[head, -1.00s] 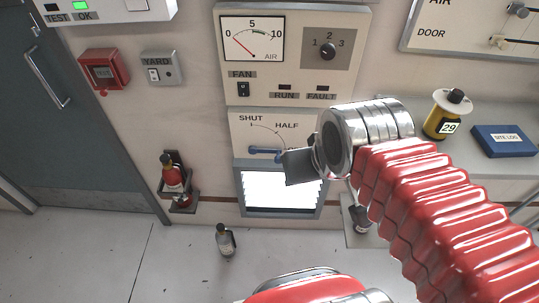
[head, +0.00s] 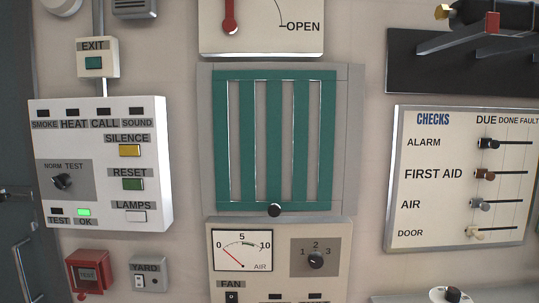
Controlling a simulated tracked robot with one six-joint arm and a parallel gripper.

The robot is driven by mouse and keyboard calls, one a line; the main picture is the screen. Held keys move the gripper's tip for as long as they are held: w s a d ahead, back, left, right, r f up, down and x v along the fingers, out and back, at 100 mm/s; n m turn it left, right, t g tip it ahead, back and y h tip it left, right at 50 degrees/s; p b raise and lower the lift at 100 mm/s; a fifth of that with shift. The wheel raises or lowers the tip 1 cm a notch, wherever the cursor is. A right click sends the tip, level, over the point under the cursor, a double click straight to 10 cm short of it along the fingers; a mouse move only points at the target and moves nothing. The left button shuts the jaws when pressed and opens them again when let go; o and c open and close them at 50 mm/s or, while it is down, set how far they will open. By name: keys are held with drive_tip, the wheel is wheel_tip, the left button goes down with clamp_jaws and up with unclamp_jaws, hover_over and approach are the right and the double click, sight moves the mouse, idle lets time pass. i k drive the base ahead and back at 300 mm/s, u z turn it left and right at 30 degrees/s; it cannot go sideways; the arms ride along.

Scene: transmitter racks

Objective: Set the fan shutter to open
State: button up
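A green slatted grille (head: 247,140) in a grey frame is on the wall in the middle of the head view, with a black knob (head: 275,209) at its bottom edge. Pale gaps show between its slats. Above it, cut off by the top edge, is a panel (head: 295,44) with a red lever (head: 230,18) and the word OPEN at the end of a curved line. The lever points down, left of that word. Below the grille is the fan panel (head: 283,240) with a FAN switch (head: 232,297). The blue SHUT/HALF lever and my gripper are out of view.
An alarm panel (head: 147,165) hangs on the left, above a red call box (head: 89,272) and YARD switch (head: 147,280). A CHECKS board (head: 455,215) hangs on the right, under a dark shelf (head: 410,75). A door (head: 15,150) is at far left.

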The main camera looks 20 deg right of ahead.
sight(274, 204)
drive_tip(key=u, duration=0.5)
drive_tip(key=k, duration=1.25)
drive_tip(key=u, duration=0.9)
drive_tip(key=i, duration=1.25)
drive_tip(key=z, duration=0.3)
